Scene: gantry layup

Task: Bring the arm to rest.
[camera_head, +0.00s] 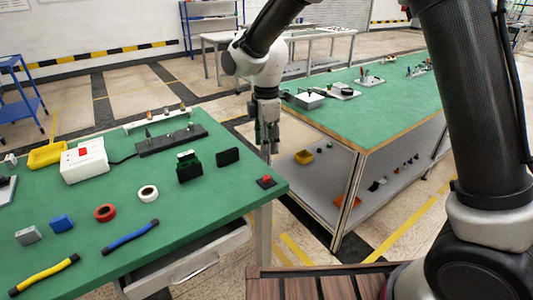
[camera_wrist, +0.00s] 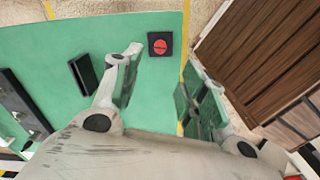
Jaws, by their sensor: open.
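My gripper (camera_head: 267,138) hangs pointing down in the head view, near the right end of the left green table (camera_head: 185,220). In the wrist view my gripper (camera_wrist: 158,95) has its two fingers spread apart with nothing between them. Below and ahead of the fingers is the green table top (camera_wrist: 110,30) with its yellow edge. A small black square with a red round top (camera_wrist: 160,46) lies near that edge, beyond the fingers. It also shows in the head view (camera_head: 266,182), just below the gripper.
A second green table (camera_head: 380,95) with a lower shelf stands right. A brown slatted surface (camera_head: 315,287) is at the front.

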